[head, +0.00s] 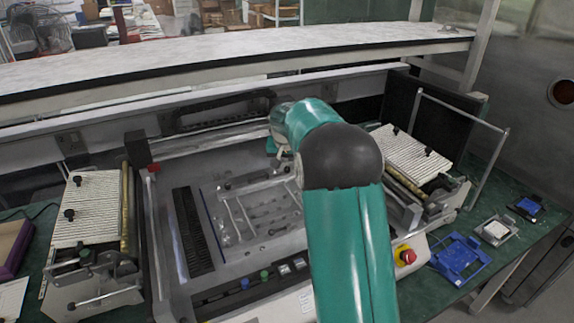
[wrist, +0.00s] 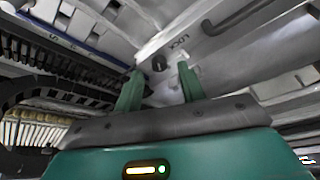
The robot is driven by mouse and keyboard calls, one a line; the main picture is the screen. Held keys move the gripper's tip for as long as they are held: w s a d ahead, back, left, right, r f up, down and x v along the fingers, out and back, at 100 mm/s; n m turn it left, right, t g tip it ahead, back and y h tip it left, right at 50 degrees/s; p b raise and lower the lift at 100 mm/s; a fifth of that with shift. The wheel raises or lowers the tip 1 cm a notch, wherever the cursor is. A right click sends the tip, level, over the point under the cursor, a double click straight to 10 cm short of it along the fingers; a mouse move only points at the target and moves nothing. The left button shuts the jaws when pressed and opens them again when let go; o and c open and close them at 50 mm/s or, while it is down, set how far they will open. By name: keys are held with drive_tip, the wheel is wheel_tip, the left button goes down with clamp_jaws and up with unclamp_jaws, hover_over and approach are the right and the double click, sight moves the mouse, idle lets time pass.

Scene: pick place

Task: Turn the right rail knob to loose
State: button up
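A small dark knob (wrist: 159,63) shows in the wrist view on a pale grey rail (wrist: 215,52), beside lettering that appears to read LOCK, seen upside down. My gripper (wrist: 161,72) is open, with its two green fingers apart. The knob appears between the fingertips or just beyond them; I cannot tell whether either finger touches it. Nothing is visibly held. In the head view my teal arm covers the middle of the machine (head: 158,240), and the knob cannot be made out there.
Ribbed trays (head: 95,208) and (head: 412,155) flank the machine. A red emergency button (head: 405,256) is on its front right. Blue fixtures (head: 460,257) lie on the green table at right. A long pale shelf (head: 230,52) runs behind. A black cable chain (wrist: 28,92) shows left in the wrist view.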

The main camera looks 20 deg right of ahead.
drive_tip(key=shift+x, duration=0.75)
clamp_jaws()
